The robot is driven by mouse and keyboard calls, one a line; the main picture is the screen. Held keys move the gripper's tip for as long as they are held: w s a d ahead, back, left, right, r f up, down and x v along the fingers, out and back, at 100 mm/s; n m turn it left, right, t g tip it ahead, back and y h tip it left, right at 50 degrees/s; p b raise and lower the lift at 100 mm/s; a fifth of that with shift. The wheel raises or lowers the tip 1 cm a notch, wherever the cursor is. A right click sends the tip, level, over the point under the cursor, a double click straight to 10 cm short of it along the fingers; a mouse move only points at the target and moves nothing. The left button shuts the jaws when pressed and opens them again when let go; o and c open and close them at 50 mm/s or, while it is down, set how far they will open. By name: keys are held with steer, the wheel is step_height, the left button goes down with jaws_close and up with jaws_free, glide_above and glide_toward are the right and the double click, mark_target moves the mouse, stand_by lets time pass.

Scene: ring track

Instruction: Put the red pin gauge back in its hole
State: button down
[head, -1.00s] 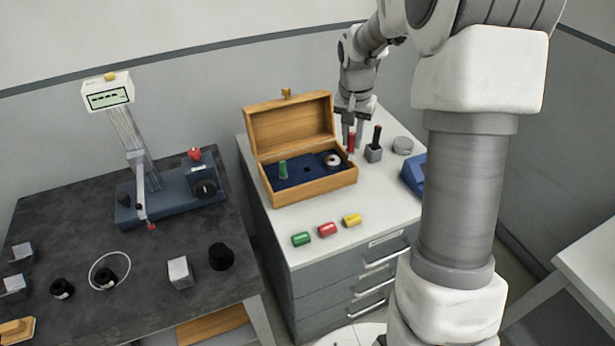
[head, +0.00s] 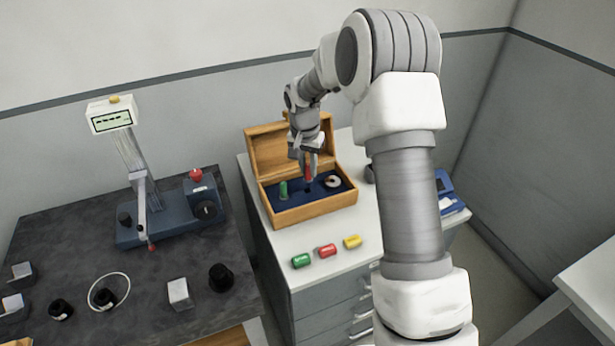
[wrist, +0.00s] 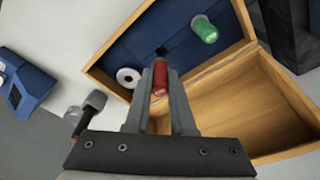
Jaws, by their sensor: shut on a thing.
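The red pin gauge (head: 309,171) is upright between the fingers of my gripper (head: 306,163), above the blue insert (head: 268,191) of the open wooden box (head: 312,213). In the wrist view the red pin (wrist: 160,78) sits between both fingertips (wrist: 160,85). A dark hole (wrist: 161,50) shows in the insert just beyond the pin's end. The pin looks apart from the hole, but the exact gap is hard to tell. A green pin gauge (head: 283,189) stands in the insert to the left, and a white ring (head: 332,181) lies to the right.
The box's raised lid (head: 265,150) stands behind my gripper.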

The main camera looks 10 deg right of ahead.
mark_target(308, 178)
steer(key=shift+f, duration=2.15)
steer(key=c, duration=0.8)
jaws_free()
steer(key=shift+o, duration=0.2)
steer(key=shift+r, duration=0.1)
